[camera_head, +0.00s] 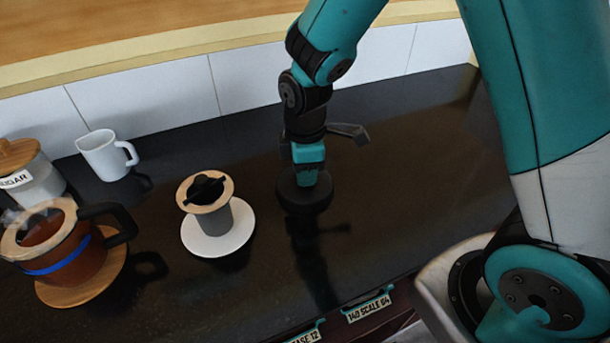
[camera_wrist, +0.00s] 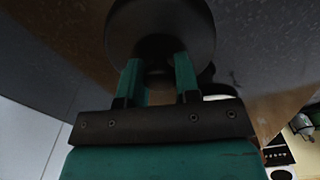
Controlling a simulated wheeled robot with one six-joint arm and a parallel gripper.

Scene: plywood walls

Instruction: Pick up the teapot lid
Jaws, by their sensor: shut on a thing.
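The teapot lid (camera_head: 305,197) is a dark round disc in the middle of the counter in the head view. In the wrist view the lid (camera_wrist: 160,22) fills the top middle. My gripper (camera_head: 307,178) points down over it, and its two teal fingers (camera_wrist: 160,78) are shut on the lid's middle, where the knob is mostly hidden. I cannot tell whether the lid touches the counter. The brown teapot (camera_head: 75,268) with a blue band stands at the left, its top uncovered and steaming.
A wooden coaster (camera_head: 95,288) is under the teapot. A grey pour-over cup with a wooden collar (camera_head: 217,225) stands on a white saucer (camera_head: 205,245). A white mug (camera_head: 102,156) and a sugar jar (camera_head: 38,186) are at the back left. The counter right of my gripper is clear.

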